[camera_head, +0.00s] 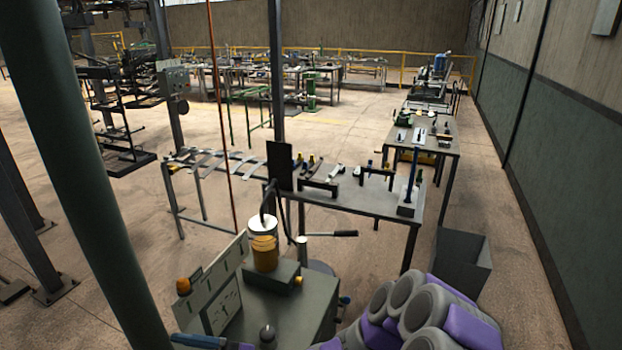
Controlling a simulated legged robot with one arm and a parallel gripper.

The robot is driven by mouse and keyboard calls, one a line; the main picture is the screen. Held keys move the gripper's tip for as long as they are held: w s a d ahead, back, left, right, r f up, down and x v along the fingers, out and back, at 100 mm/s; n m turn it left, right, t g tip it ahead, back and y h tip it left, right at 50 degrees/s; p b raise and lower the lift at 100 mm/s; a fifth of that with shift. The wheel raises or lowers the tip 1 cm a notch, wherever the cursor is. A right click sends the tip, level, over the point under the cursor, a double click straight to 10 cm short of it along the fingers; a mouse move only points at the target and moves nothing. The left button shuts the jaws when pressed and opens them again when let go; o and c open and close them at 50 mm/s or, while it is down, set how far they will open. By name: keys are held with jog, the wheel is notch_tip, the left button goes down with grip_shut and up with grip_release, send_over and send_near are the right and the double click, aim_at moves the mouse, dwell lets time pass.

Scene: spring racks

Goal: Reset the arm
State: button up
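Part of my own grey and purple arm is folded up in the bottom right of the head camera view.
The cabinet carries an orange-filled clear cylinder (264,250) and a control panel (222,300). Behind stands a workbench (350,199) with tools. A grey open bin (462,262) is at right. A thick green post (75,160) crosses the left. Open floor lies left and right.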

jog(key=s+d+f+n+g+h, duration=0.1)
jog(key=s+d+n+g+h, duration=0.1)
jog(key=s+d+n+h, duration=0.45)
jog(key=s+d+f+n+g+h, duration=0.2)
jog(key=s+d+n+g+h, duration=0.15)
jog(key=s+h, duration=0.45)
jog(key=d+f+t+h, duration=0.1)
jog(key=d+t+h, duration=0.3)
jog(key=d, duration=0.7)
jog(key=w+d+f+m+t+h, duration=0.1)
jog(key=d+t+h, duration=0.4)
jog(key=d, duration=0.7)
jog(key=shift+w+d+f+t, duration=0.15)
jog(key=shift+w+f+t, duration=0.15)
jog(key=shift+f+t, duration=0.65)
jog(key=shift+r+h, duration=0.15)
jog(key=shift+h, duration=0.1)
